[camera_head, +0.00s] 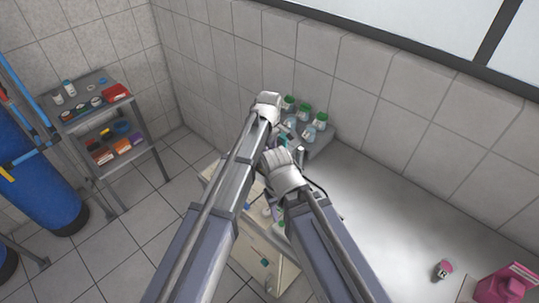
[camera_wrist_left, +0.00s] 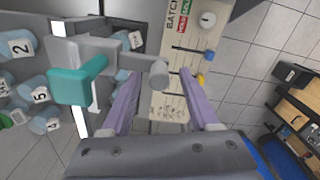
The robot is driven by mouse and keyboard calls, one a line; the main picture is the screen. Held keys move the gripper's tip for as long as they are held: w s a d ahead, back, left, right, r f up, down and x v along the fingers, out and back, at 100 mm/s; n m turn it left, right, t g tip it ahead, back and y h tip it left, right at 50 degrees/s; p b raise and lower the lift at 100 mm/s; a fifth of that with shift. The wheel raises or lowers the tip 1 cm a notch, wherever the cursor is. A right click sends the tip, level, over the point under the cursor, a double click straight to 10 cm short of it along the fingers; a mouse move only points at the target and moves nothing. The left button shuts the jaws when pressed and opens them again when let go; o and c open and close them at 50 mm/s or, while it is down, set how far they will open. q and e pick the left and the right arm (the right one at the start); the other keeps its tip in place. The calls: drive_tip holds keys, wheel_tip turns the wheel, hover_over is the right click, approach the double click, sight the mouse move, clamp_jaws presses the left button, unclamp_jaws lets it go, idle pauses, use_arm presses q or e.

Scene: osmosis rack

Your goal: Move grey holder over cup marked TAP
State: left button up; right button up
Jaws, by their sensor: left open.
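In the left wrist view, my left gripper (camera_wrist_left: 160,73) is open, its two purple fingers apart. A grey holder arm (camera_wrist_left: 110,50) with a round grey end reaches across between the fingertips; I cannot tell whether they touch. A teal piece (camera_wrist_left: 78,83) is fixed to its left part. Several pale blue cups (camera_wrist_left: 20,48) with number labels such as 2, 4 and 5 lie to the left. I can read no TAP label. In the head view both arms reach forward; my right wrist (camera_head: 285,175) shows, but its fingers are hidden.
A panel (camera_wrist_left: 172,110) marked BATCH, with knobs, lies beyond the fingers. Green-lidded bottles (camera_head: 305,112) stand by the wall. A shelf (camera_head: 100,112) and blue tank (camera_head: 45,190) are at the left. A pink container (camera_head: 505,287) sits at the right; the pale counter between is mostly clear.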

use_arm(q)
wheel_tip(320, 180, up, 6)
drive_tip(key=p, duration=0.5)
drive_tip(key=shift+f, duration=0.1)
use_arm(e)
wheel_tip(320, 180, up, 6)
drive_tip(key=shift+f, duration=0.1)
use_arm(q)
drive_tip(key=shift+s+a, duration=0.1)
drive_tip(key=s+a+m, duration=1.2)
drive_tip(key=s+a, duration=0.6)
drive_tip(key=a, duration=0.2)
drive_tip(key=s+d+f+m+y+b, duration=0.1)
drive_tip(key=s+d+f+m+b, duration=0.2)
drive_tip(key=d+f+b, duration=0.8)
wheel_tip(320, 180, down, 2)
drive_tip(key=shift+s+f+m+b, duration=0.1)
drive_tip(key=shift+s+m+b, duration=0.3)
drive_tip(key=shift+s+b, duration=0.7)
use_arm(e)
wheel_tip(320, 180, down, 13)
drive_tip(key=shift+f, duration=0.15)
use_arm(q)
drive_tip(key=shift+w+d, duration=0.1)
drive_tip(key=shift+w, duration=0.1)
